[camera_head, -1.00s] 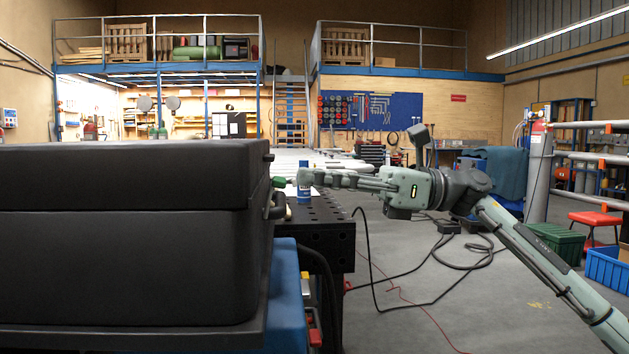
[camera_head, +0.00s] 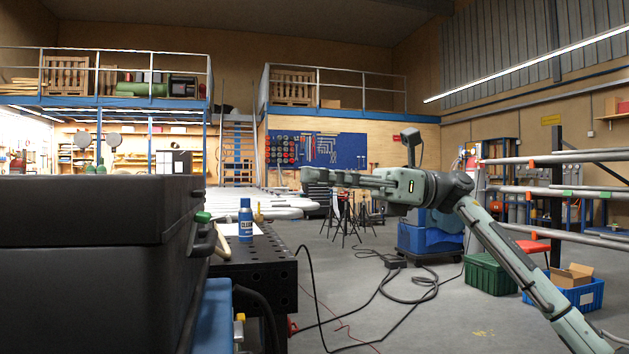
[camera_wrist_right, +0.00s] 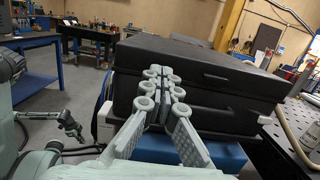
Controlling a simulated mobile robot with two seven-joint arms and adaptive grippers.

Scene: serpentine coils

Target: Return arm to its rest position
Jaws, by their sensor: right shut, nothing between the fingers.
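My right arm (camera_head: 500,240) comes in from the lower right in the head view, bent at the wrist, with its gripper (camera_head: 306,177) pointing left. The fingers are shut with nothing between them, in free air to the right of a large black case (camera_head: 90,265). In the right wrist view the shut fingers (camera_wrist_right: 165,74) lie side by side in front of the black case (camera_wrist_right: 215,85). A visible gap separates the fingertips from the case in the head view.
A black perforated table (camera_head: 255,265) carries a blue spray can (camera_head: 246,222) beside the case. Black cable (camera_head: 400,290) lies on the floor. A green crate (camera_head: 487,273) and a blue crate (camera_head: 583,297) stand at right, near pipe racks. Open floor lies between.

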